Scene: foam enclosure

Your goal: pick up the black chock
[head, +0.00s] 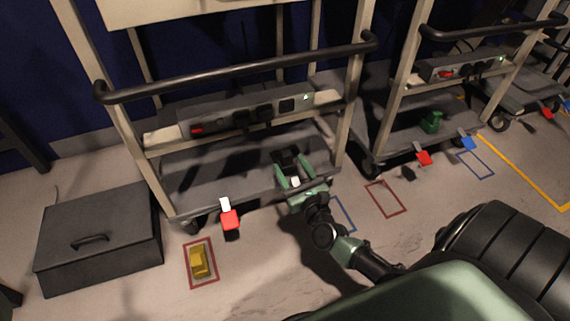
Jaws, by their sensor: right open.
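The black chock (287,157) appears as a dark shape on the grey lower shelf of the nearest cart (215,179), toward its right end. My right gripper (292,165), with green fingers, reaches over the shelf's front edge from the lower right. Its jaws are open, with one finger on each side of the dark shape. I cannot tell whether the fingers touch it. Part of the chock is hidden by the gripper. My left gripper is not in view.
A yellow chock (199,262) lies in a red floor outline, near a red pedal (229,219). A black box (100,236) stands left. A second cart (390,137) holds a green object (432,122). A black handlebar (240,69) crosses above the shelf.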

